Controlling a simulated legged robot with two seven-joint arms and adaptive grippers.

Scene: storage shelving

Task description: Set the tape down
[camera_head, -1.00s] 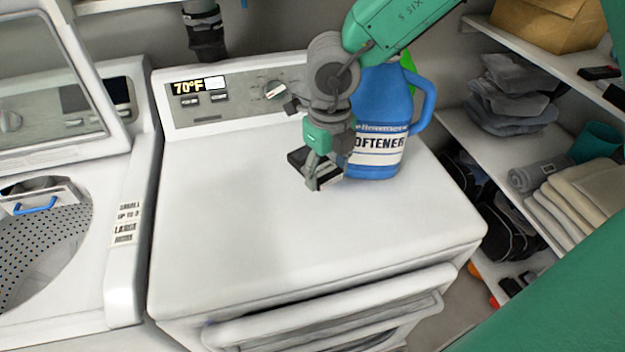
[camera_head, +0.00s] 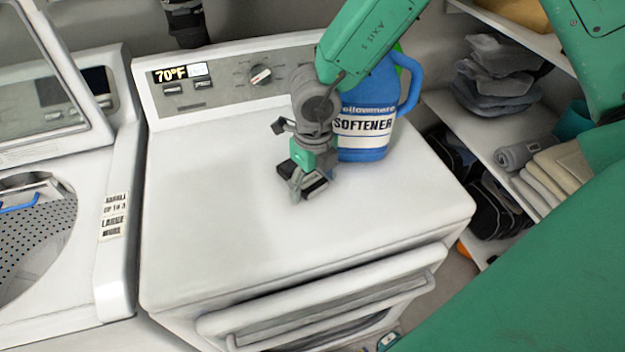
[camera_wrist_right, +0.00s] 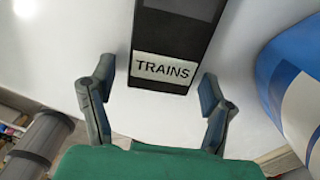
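The tape is a black cassette with a white label reading TRAINS (camera_wrist_right: 163,62), at the top middle of the right wrist view. In the head view the tape (camera_head: 316,187) is at the white dryer top (camera_head: 220,215), partly hidden by my right gripper; I cannot tell for sure whether it lies flat on it. My right gripper (camera_head: 303,190) is low over the dryer top. In the right wrist view its two fingers (camera_wrist_right: 156,82) are spread, with a visible gap between each finger and the tape. My left gripper is not in view.
A blue softener jug (camera_head: 366,115) stands right behind my right gripper. The dryer's control panel (camera_head: 225,80) is at the back. An open washer (camera_head: 60,190) is on the left. Shelves with folded cloths (camera_head: 565,165) are on the right. The dryer top's left and front are clear.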

